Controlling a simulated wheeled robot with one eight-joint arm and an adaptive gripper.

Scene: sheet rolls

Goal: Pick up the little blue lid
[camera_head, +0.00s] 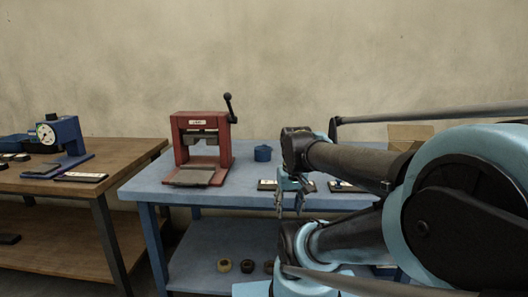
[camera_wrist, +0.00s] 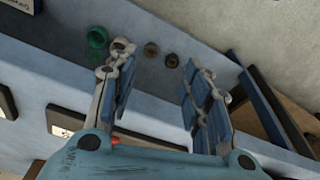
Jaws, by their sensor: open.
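A small dark blue round pot-like thing with a lid-like top (camera_head: 263,153) stands on the blue table (camera_head: 150,185), right of the red press. I cannot tell whether its top is a separate lid. My gripper (camera_head: 290,203) hangs by the table's front edge, to the right of and nearer than the blue thing, and apart from it. In the wrist view my gripper (camera_wrist: 158,65) has its two fingers spread with nothing between them. The blue thing is not seen in the wrist view.
A red press (camera_head: 203,150) with a black lever stands left of the blue thing. Labelled dark plates (camera_head: 267,185) lie near the front edge. Several rolls (camera_head: 224,266) sit on the lower shelf. A wooden table (camera_head: 100,160) with a blue gauge device (camera_head: 66,137) stands left.

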